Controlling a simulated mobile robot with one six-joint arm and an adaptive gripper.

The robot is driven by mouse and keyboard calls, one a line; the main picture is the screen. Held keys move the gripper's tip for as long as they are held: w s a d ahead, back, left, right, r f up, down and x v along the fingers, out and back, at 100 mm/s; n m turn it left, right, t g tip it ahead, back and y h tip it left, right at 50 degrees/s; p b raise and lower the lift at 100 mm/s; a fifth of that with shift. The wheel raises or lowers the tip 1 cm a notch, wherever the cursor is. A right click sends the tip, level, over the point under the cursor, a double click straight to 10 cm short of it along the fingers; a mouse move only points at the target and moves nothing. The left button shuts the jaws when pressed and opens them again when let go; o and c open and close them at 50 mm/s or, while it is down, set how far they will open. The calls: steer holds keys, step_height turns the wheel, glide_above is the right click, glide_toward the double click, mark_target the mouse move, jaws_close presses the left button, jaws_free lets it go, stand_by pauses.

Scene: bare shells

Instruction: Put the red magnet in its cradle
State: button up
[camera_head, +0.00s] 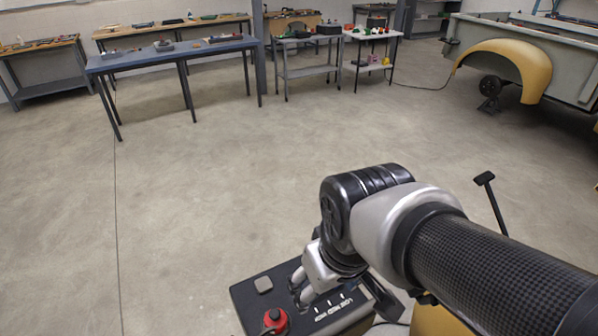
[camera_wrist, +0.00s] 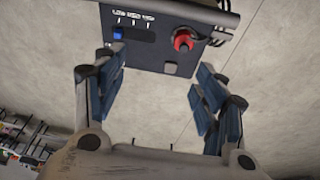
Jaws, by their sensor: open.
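A round red piece (camera_head: 275,320) with a darker centre sits on a black panel (camera_head: 247,303) at the bottom of the head view. It also shows in the wrist view (camera_wrist: 183,40), near the panel's far edge; I take it for the red magnet but cannot be sure. A small grey square (camera_head: 263,285) on the same panel shows dark in the wrist view (camera_wrist: 170,68). I cannot tell which part is the cradle. My gripper (camera_wrist: 157,77) is open and empty, its blue-padded fingers spread, with the panel beyond the fingertips. In the head view my gripper is partly hidden by the wrist.
The panel has white markings (camera_head: 333,308) and a small blue part (camera_wrist: 118,33). A dark T-shaped handle (camera_head: 485,179) stands to the right. Workbenches, including a blue table (camera_head: 215,49), stand along the back, and a yellow fender (camera_head: 515,60) at far right. The middle floor is clear.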

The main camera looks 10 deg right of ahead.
steer(key=s+d+r+m+t, duration=0.1)
steer(key=s+d+r+m, duration=0.1)
steer(key=s, duration=0.3)
steer(key=shift+s+d+r+m, duration=0.25)
steer(key=shift+d+m, duration=0.05)
stand_by(0.9)
